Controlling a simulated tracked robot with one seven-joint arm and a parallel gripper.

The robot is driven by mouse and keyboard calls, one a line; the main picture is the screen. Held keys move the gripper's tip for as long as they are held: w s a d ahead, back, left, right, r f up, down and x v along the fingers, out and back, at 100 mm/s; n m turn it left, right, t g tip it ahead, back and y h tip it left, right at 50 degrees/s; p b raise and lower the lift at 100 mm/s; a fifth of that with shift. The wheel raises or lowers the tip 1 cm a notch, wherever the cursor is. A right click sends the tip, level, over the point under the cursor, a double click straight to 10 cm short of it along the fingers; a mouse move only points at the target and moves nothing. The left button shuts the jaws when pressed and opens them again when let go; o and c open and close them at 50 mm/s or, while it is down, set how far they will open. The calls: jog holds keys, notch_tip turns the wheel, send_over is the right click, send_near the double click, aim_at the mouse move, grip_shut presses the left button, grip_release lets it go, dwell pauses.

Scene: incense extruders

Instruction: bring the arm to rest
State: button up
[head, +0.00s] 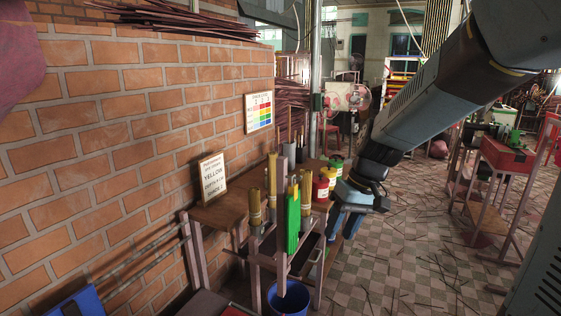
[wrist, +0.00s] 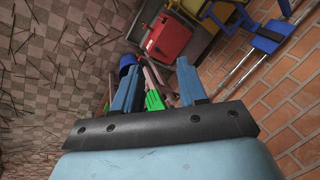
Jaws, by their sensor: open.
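My arm reaches down from the upper right in the head view. My gripper (head: 343,228) hangs low beside the right side of a wooden rack (head: 254,275). In the wrist view my gripper (wrist: 158,64) has its two blue fingers apart, with nothing held between them. A green bundle (head: 292,222) stands upright in the rack, left of the gripper and apart from it in the head view. Part of a green thing (wrist: 154,100) shows beyond the fingers in the wrist view. Whether the gripper touches the rack cannot be told.
Tan bundles (head: 255,208) stand in the rack. A blue bucket (head: 288,298) is below. Jars, including a red one (head: 320,190), stand on the table behind. A sign (head: 213,178) leans by the brick wall (head: 130,130). Tiled floor (head: 400,230) with scattered sticks lies open right.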

jog(key=s+d+r+m+t+h, duration=0.3)
jog(key=s+d+r+t, duration=0.2)
jog(key=s+d+r, duration=0.4)
jog(key=shift+s+d+r+m+t+h, duration=0.35)
jog(key=shift+s+r, duration=0.3)
jog(key=shift+s, duration=1)
